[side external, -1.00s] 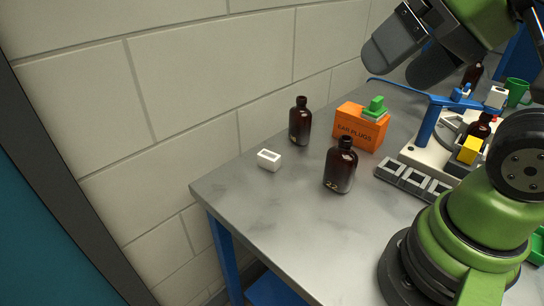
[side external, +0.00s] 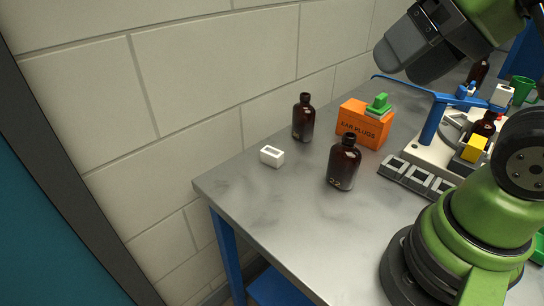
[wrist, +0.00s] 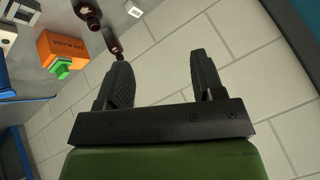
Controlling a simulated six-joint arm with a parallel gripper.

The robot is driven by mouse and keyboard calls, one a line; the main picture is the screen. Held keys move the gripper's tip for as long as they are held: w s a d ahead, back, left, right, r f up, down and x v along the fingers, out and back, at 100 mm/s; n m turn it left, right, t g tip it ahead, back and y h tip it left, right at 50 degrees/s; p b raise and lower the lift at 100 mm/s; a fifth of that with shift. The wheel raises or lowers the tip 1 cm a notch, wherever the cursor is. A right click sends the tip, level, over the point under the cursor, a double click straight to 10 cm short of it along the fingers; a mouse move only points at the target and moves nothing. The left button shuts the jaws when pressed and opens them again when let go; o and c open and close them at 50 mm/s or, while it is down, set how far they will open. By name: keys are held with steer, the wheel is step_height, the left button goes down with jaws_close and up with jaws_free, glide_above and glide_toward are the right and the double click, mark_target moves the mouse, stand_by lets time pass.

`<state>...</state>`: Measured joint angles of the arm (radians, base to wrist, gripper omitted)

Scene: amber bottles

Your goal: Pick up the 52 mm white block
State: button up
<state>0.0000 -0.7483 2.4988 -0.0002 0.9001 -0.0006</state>
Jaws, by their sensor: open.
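The white block (side external: 272,156) lies on the grey table near its far left edge, with a dark recess in its top. It also shows at the top of the wrist view (wrist: 134,10). My gripper (side external: 412,62) is high at the upper right of the side view, well above the table and far to the right of the block. In the wrist view my gripper (wrist: 162,66) has its two dark fingers wide apart, with only the wall between them. It is open and empty.
Two amber bottles stand near the block: one just behind it (side external: 303,118), one to its right (side external: 343,163). An orange ear plug box (side external: 362,125) carries a green item. A blue-armed fixture (side external: 430,125) and grey frames (side external: 412,178) stand right. Front-left tabletop is clear.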

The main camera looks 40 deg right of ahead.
steer(key=w+d+n+g, duration=0.1)
steer(key=w+n+g, duration=0.1)
steer(key=w, duration=0.8)
steer(key=n+g+h, duration=0.2)
steer(key=n+g, duration=0.2)
steer(key=g, duration=0.1)
glide_above(274, 152)
step_height(274, 152, down, 24)
steer(key=shift+f, duration=3.25)
steer(key=c, duration=1)
